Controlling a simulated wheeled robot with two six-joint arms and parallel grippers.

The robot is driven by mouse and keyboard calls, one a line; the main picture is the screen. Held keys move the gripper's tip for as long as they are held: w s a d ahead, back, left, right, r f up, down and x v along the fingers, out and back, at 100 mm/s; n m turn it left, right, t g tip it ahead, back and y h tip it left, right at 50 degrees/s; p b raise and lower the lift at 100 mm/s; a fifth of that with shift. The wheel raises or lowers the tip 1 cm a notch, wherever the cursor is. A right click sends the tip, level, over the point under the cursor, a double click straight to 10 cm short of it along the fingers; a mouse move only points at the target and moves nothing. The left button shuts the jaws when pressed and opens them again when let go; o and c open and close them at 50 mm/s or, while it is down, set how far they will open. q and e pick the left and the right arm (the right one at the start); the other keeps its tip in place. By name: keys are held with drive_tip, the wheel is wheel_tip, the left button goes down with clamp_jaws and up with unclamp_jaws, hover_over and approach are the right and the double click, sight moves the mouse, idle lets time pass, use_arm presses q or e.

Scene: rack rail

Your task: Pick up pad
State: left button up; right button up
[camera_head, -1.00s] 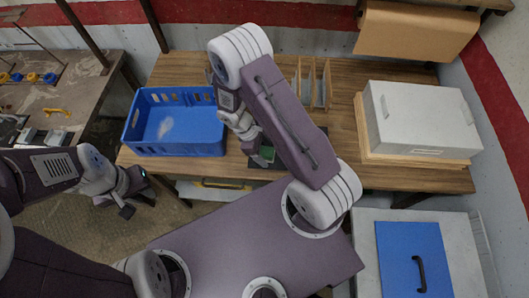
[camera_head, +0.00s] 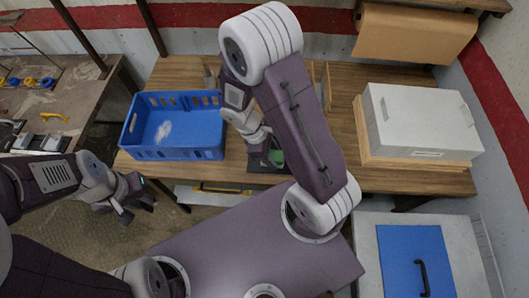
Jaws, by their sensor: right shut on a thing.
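The green pad (camera_head: 277,157) is in my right gripper (camera_head: 269,160), partly hidden by the gripper and my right arm. My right gripper points down over a dark mat or board (camera_head: 262,170) on the wooden table. I cannot tell if the pad is clear of the surface. My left gripper (camera_head: 137,207) is empty, with its fingers apart, over the floor left of the table's front edge.
A blue crate (camera_head: 180,154) stands on the wooden table (camera_head: 185,70) left of my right gripper. A white box (camera_head: 420,115) sits on boards at the right. A wooden rack (camera_head: 326,85) is partly hidden behind my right arm. A side bench (camera_head: 50,100) holds small tools.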

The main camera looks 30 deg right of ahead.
drive_tip(key=s+d+r+b, duration=0.1)
drive_tip(key=s+r+b, duration=0.3)
drive_tip(key=s, duration=0.2)
drive_tip(key=shift+s+d, duration=0.3)
drive_tip(key=shift+s, duration=0.1)
drive_tip(key=shift+r, duration=0.1)
